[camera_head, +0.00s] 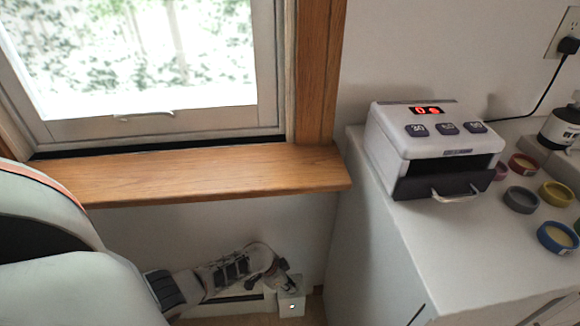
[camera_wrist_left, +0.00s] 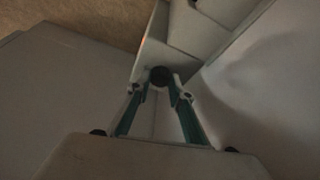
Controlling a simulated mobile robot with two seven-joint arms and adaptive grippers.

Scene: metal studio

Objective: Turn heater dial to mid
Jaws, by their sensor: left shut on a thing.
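The heater (camera_head: 291,302) is a low white unit by the floor against the wall under the window, with its boxy end showing. My left arm reaches down to it, and my left gripper (camera_head: 283,273) is at the top of that end. In the left wrist view the dark round heater dial (camera_wrist_left: 160,76) sits between the fingertips of my left gripper (camera_wrist_left: 160,84), which are closed on it. The dial's markings and setting cannot be read. The dial is not clear in the head view. My right gripper is not in view.
A wooden windowsill (camera_head: 210,174) juts out above my left arm. A white cabinet (camera_head: 345,235) stands right of the heater, carrying a white device with a red display (camera_head: 425,140), several coloured round tins and a dark bottle (camera_head: 562,128).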

